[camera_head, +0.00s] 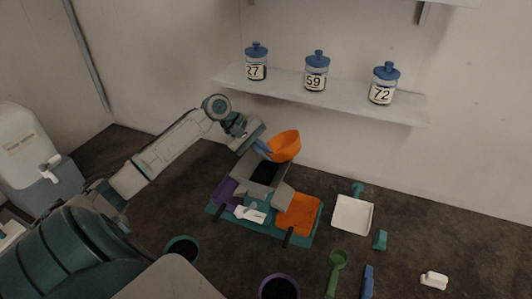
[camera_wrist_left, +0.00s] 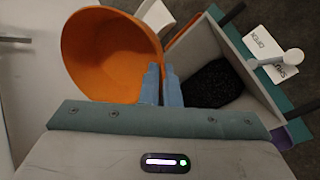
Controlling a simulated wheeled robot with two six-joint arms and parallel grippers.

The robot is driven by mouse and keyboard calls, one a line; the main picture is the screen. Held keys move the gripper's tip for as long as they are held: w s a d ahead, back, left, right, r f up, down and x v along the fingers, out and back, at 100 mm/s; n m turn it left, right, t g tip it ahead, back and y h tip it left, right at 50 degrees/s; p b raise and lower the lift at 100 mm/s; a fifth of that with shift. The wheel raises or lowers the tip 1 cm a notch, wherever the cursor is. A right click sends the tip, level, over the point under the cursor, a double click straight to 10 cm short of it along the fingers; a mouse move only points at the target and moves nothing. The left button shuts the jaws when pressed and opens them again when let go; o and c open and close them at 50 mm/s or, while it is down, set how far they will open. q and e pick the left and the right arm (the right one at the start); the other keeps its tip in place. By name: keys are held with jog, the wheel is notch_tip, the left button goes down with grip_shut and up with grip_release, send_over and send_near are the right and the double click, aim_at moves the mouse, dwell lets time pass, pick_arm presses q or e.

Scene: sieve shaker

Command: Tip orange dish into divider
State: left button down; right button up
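The orange dish (camera_head: 285,146) is held up and tilted at the back rim of the divider. My left gripper (camera_head: 263,147) is shut on the dish's wall; in the left wrist view the blue fingers (camera_wrist_left: 160,84) pinch its rim. The dish's inside (camera_wrist_left: 108,52) looks bare where it shows. The divider (camera_head: 273,197) has a grey open hopper above a teal base, with a purple tray at left and an orange tray (camera_head: 298,213) at right. Dark speckled material (camera_wrist_left: 207,84) shows in the hopper. My right gripper is out of view.
A white square pan (camera_head: 353,214), a green scoop (camera_head: 337,265), a blue tool (camera_head: 367,281) and a small white item (camera_head: 434,280) lie to the right. Dark round containers (camera_head: 279,287) stand in front. Labelled jars (camera_head: 316,72) stand on the shelf (camera_head: 345,97) above.

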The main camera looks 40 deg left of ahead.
pick_arm(q)
jog(key=shift+d+r+g+y, duration=0.1)
jog(key=shift+r+g+y, duration=0.2)
jog(key=shift+y, duration=0.8)
jog(key=shift+r+g+y, duration=0.3)
jog(key=shift+g+y, duration=0.1)
jog(key=shift+y, duration=0.4)
jog(key=shift+r+g+y, duration=0.2)
jog(key=shift+g+y, duration=0.2)
jog(key=shift+y, duration=0.6)
jog(key=shift+s+a, duration=0.1)
jog(key=shift+a, duration=0.1)
